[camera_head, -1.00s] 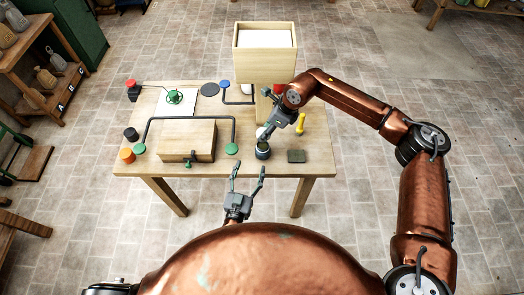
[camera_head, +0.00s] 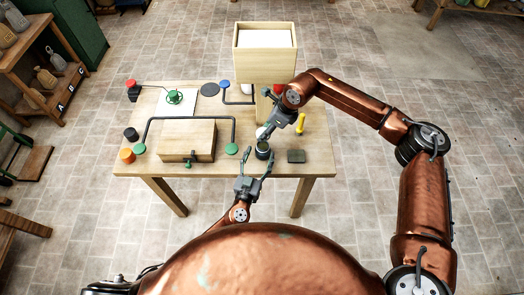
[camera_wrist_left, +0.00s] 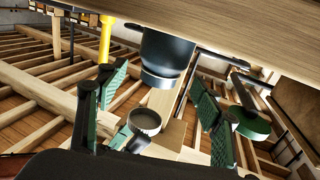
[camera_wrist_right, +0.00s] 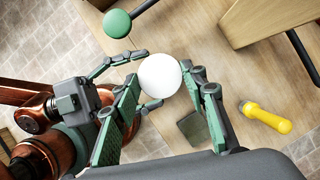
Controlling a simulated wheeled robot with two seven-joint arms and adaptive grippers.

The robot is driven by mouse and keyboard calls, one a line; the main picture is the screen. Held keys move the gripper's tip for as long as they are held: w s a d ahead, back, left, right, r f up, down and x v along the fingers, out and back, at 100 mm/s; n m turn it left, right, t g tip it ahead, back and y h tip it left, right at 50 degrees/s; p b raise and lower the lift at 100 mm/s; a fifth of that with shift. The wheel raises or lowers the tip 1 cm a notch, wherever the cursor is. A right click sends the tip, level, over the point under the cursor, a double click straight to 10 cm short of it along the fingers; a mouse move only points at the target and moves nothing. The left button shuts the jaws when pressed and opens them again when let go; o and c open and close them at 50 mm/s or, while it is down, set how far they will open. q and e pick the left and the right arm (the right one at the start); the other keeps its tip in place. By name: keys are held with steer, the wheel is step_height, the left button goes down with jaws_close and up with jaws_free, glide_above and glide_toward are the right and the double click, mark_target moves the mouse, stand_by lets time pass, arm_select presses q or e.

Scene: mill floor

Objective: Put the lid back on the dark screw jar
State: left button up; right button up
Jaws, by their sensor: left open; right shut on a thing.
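The dark screw jar (camera_head: 262,152) stands upright near the front edge of the table; it shows upside down in the left wrist view (camera_wrist_left: 167,55). My right gripper (camera_head: 264,136) is shut on the round white lid (camera_wrist_right: 160,76) and holds it above the jar. The lid's dark underside and pale ribbed rim (camera_wrist_left: 145,121) show in the left wrist view. My left gripper (camera_head: 255,163) is open at the table's front edge. Its fingers point at the jar, which lies between and just beyond the tips. In the right wrist view the lid hides the jar.
A wooden box (camera_head: 187,142) and a green knob (camera_head: 232,149) on a black rail are to the left. A tall wooden bin (camera_head: 265,68) stands behind.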

mark_target(261, 151)
arm_select(q)
steer(key=shift+x, duration=2.25)
steer(key=shift+c, duration=0.5)
jaws_close()
